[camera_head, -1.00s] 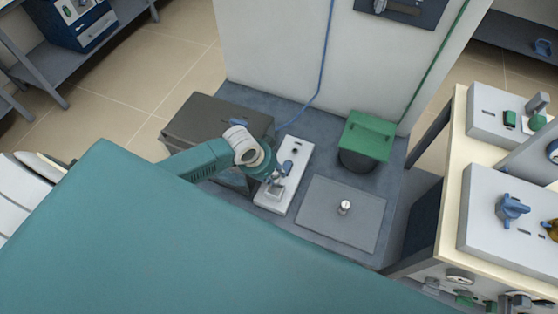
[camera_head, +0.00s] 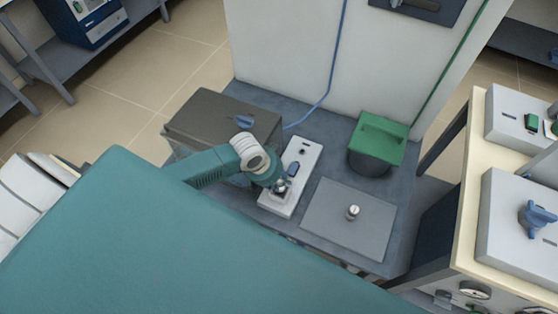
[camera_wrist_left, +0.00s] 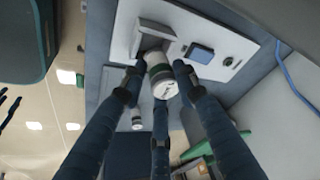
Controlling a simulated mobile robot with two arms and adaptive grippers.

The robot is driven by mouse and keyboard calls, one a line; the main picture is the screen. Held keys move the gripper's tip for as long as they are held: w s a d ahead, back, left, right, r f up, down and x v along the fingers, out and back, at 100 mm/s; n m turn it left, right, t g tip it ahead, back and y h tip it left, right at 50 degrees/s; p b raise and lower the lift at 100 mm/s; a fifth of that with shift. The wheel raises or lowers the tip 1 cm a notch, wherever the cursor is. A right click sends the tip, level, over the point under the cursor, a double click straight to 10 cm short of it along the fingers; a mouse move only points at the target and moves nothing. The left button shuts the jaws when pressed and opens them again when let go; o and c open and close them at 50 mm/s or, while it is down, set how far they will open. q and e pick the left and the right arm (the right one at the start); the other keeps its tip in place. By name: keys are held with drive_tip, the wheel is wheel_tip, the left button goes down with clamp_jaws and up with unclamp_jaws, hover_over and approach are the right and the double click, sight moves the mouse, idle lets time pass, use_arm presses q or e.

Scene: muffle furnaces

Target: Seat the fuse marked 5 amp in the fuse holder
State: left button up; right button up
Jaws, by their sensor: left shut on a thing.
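My left gripper (camera_head: 281,187) is over the near end of the white fuse holder panel (camera_head: 297,160). In the left wrist view its dark fingers (camera_wrist_left: 160,95) are shut on a white cylindrical fuse (camera_wrist_left: 164,84) with a green band. The fuse's far end is at the pale raised socket (camera_wrist_left: 150,32) of the panel (camera_wrist_left: 215,40). I cannot tell whether it is inside the socket or just against it, nor read its marking. Another small pale cylinder (camera_head: 352,212) stands upright on the grey mat (camera_head: 325,225). My right gripper is not in view.
A blue switch (camera_wrist_left: 201,53) sits on the panel beside the socket. A dark grey box (camera_head: 210,115) stands left of the panel. A green-lidded container (camera_head: 380,138) stands to the right at the back. A cream bench (camera_head: 470,180) with grey units is farther right.

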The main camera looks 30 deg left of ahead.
sight(279, 187)
use_arm(q)
drive_tip(key=shift+f+b, duration=1)
drive_tip(key=shift+f, duration=1.1)
drive_tip(key=o, duration=1.2)
drive_tip(key=shift+f, duration=0.1)
drive_tip(key=shift+o, duration=0.2)
drive_tip(key=shift+s+r, duration=0.1)
drive_tip(key=shift+r, duration=0.1)
drive_tip(key=v, duration=1.1)
drive_tip(key=shift+r, duration=0.3)
drive_tip(key=shift+a, duration=0.1)
drive_tip(key=shift+s, duration=0.15)
